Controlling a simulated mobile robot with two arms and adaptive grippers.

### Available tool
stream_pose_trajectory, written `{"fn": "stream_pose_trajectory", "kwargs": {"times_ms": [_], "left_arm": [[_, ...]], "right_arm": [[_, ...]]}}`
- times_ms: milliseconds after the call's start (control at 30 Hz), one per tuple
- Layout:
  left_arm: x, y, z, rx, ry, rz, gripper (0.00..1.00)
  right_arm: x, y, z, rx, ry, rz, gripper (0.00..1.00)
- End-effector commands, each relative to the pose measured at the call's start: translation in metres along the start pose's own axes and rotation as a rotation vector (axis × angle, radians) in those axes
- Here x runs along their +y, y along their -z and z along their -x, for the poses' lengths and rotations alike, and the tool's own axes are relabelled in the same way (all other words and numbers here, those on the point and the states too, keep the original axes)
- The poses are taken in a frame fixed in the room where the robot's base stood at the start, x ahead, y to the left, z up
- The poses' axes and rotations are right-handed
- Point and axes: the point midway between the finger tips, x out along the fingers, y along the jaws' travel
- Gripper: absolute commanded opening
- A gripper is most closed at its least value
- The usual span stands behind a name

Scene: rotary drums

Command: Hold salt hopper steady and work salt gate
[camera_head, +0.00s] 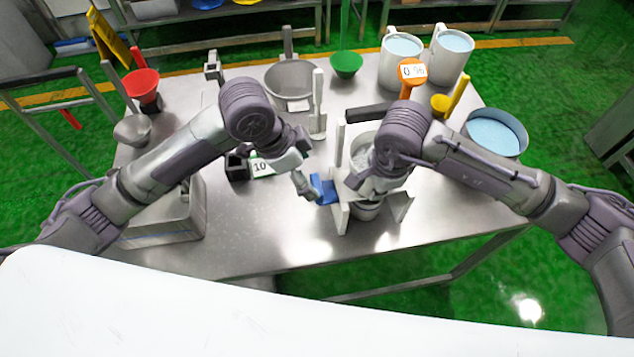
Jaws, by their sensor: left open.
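The salt hopper (362,145) looks like a grey metal vessel held in a white stand (341,218) at the front middle of the table. My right arm hides much of it. A blue piece (323,190), which looks like the salt gate, sticks out on the stand's left side. My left gripper (308,190) is open, right beside the blue piece; whether they touch is unclear. My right gripper (362,186) is over the front of the hopper, and its fingers are too hidden to tell whether they grip it. A metal cup (366,211) sits low in the stand.
White mugs (451,55) and a round pan (495,132) with pale blue contents stand right. The front left-middle table is clear.

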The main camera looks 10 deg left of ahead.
Motion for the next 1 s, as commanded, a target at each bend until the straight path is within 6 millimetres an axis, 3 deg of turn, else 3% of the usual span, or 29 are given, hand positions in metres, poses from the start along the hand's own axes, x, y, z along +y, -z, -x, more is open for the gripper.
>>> {"fn": "stream_pose_trajectory", "kwargs": {"times_ms": [100,300,700,767,1000], "left_arm": [[0.001,0.000,-0.025,-0.001,-0.005,0.000,0.88],[0.000,0.000,-0.051,0.000,-0.002,-0.001,0.88],[0.000,0.000,-0.060,0.000,0.000,-0.002,0.88],[0.000,0.000,-0.060,0.000,0.000,-0.002,0.81],[0.000,0.000,-0.060,0.000,-0.001,-0.002,0.41]], "right_arm": [[0.006,-0.001,-0.006,0.000,-0.017,0.002,0.00],[0.006,-0.001,-0.006,-0.001,-0.017,0.002,0.00],[0.006,-0.001,-0.006,-0.001,-0.017,0.002,0.00],[0.006,-0.001,-0.006,-0.001,-0.017,0.002,0.00],[0.006,-0.001,-0.006,-0.001,-0.017,0.002,0.00]]}}
